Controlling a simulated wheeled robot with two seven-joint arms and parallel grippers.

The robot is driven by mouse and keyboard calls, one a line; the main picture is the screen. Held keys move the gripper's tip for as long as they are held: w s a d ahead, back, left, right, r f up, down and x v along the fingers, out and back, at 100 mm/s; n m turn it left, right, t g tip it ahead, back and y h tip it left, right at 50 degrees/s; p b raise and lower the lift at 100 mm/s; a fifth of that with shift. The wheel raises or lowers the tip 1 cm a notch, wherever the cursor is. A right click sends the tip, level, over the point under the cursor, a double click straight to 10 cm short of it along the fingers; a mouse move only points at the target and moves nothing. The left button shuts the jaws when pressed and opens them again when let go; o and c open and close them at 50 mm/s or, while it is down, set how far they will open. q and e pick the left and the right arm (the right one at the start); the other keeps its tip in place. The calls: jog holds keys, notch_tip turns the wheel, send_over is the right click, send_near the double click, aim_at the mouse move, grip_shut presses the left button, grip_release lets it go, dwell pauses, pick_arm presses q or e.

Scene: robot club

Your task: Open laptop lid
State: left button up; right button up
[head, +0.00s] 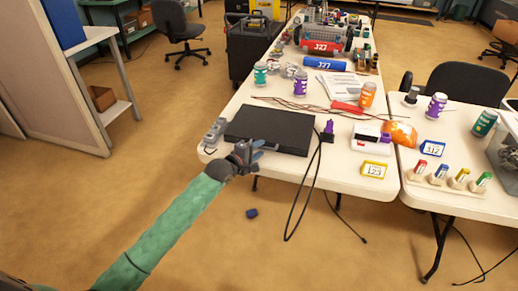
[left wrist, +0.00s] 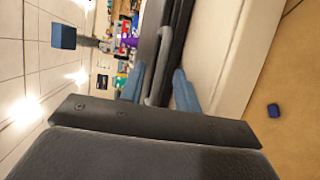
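A black laptop (head: 270,129) lies closed and flat near the front edge of the white table. My left gripper (head: 259,149) is at the laptop's front edge, left of its middle. In the left wrist view its two blue fingers (left wrist: 159,78) stand apart, with the dark laptop edge (left wrist: 152,42) in the space between them. I cannot tell whether either finger touches the laptop. My right gripper is not in view.
A grey device (head: 214,131) sits left of the laptop. A purple item (head: 328,130) and a white-and-black box (head: 371,139) stand to its right. A black cable (head: 304,195) hangs off the front edge.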

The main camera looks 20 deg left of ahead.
pick_arm(q)
jog(key=shift+w+d+f, duration=0.1)
jog(key=shift+w+d, duration=0.05)
jog(key=shift+w, duration=0.2)
jog(key=shift+c, duration=0.2)
grip_shut()
